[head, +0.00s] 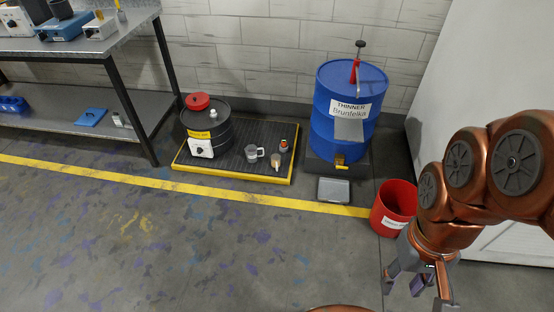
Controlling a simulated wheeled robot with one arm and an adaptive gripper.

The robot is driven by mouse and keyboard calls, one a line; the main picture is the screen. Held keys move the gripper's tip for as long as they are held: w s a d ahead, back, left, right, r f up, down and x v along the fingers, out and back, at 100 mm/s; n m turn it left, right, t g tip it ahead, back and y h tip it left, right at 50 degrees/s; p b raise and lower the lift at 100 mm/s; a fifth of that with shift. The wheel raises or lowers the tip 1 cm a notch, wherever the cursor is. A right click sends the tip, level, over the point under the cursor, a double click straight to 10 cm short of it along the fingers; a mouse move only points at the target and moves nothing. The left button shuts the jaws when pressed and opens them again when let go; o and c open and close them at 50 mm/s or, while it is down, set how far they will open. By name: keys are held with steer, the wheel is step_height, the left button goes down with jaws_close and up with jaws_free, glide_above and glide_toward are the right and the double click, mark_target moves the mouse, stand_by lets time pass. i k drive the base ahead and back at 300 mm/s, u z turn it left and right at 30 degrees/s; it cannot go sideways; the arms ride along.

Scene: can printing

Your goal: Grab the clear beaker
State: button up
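A small clear beaker (251,153) with a handle stands on the dark spill tray (226,177) with yellow edges. It is to the right of the black drum and looks upright. My gripper (418,292) hangs at the lower right with its fingers spread apart. It is empty and well away from the beaker, in front of the red bucket.
A black drum (214,132) and small containers (276,161) share the tray. A blue thinner drum (332,95), a grey scale (333,190) and a red bucket (396,204) stand to the right. A metal table (100,40) is at left. The front floor is clear.

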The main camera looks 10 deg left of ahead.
mark_target(275, 158)
steer(key=u, duration=0.15)
steer(key=i, duration=0.3)
steer(key=u, duration=1)
steer(key=i, duration=1.05)
steer(key=u, duration=0.45)
steer(key=i, duration=1.25)
steer(key=z, duration=0.7)
steer(key=i, duration=0.55)
steer(key=z, duration=0.35)
